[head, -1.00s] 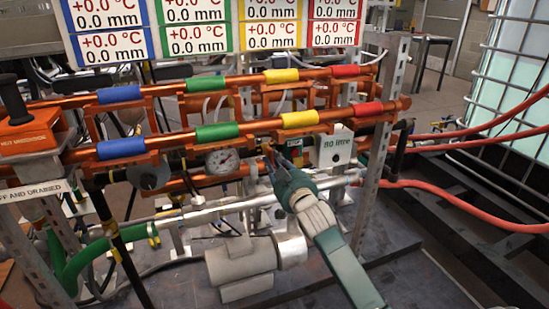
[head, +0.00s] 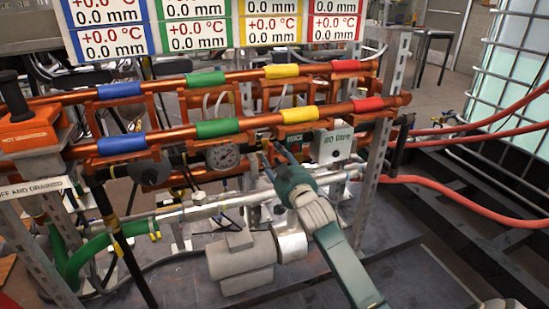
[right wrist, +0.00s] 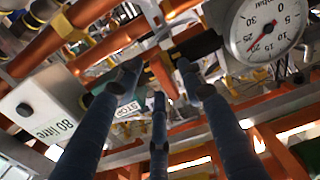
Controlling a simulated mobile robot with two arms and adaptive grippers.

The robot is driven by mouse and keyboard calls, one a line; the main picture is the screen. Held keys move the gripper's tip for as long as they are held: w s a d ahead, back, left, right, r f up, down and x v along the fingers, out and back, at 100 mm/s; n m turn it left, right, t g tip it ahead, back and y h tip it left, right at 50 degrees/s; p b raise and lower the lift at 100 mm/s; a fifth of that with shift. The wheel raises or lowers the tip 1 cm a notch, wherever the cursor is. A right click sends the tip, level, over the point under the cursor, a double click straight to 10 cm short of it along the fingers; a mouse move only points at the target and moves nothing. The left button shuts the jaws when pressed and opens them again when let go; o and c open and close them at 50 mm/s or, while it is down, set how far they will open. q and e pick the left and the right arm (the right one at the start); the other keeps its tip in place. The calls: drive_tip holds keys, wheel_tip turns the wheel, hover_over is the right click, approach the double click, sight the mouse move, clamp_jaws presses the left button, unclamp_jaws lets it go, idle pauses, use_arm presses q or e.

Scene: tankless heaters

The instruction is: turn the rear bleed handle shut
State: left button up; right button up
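My right gripper (head: 272,157) reaches up to the lower copper pipe, just right of the round gauge (head: 222,156). In the right wrist view its fingers (right wrist: 158,82) are spread apart, so it is open. An orange-brown bar (right wrist: 163,74) shows between the fingertips; I cannot tell whether it is the rear bleed handle or whether a finger touches it. A small brass-coloured fitting (head: 265,143) sits by the fingertips in the head view, partly hidden. My left gripper is not in view.
A white "80 litre" box (head: 335,145) stands close right of my gripper. Copper pipes with coloured bands (head: 215,128) run above it. A silver pipe (head: 205,210) and a grey pump (head: 240,262) lie below. A metal upright (head: 372,180) stands further right.

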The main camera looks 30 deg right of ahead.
drive_tip(key=v, duration=1.2)
idle(0.3)
